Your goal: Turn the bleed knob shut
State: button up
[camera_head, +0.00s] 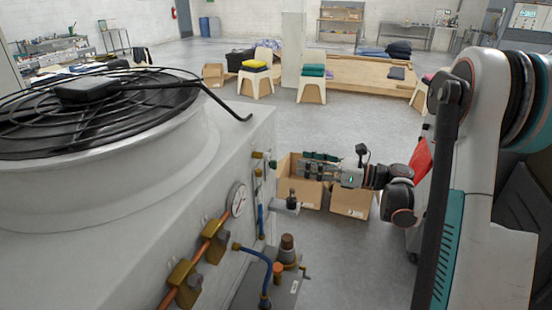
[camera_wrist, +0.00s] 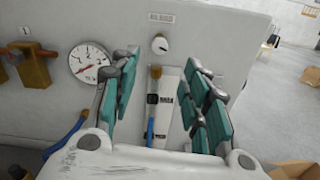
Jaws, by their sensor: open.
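The bleed knob (camera_wrist: 160,44) is a small round white dial with a dark mark, on the pale machine panel below a label plate that seems to read BLEED (camera_wrist: 160,17). My gripper (camera_wrist: 163,64) is open, with its teal-padded fingers spread left and right. I cannot make out the knob clearly there.
A pressure gauge (camera_wrist: 88,62) sits left of the knob, beside brass valves (camera_head: 213,240) and a copper pipe. Cardboard boxes (camera_head: 350,200) stand on the floor under my gripper.

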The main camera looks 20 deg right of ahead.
aim_at(269, 157)
jog(key=x, duration=1)
jog(key=shift+w+a, duration=0.15)
jog(key=shift+a, duration=0.05)
jog(key=shift+c, duration=0.4)
grip_shut()
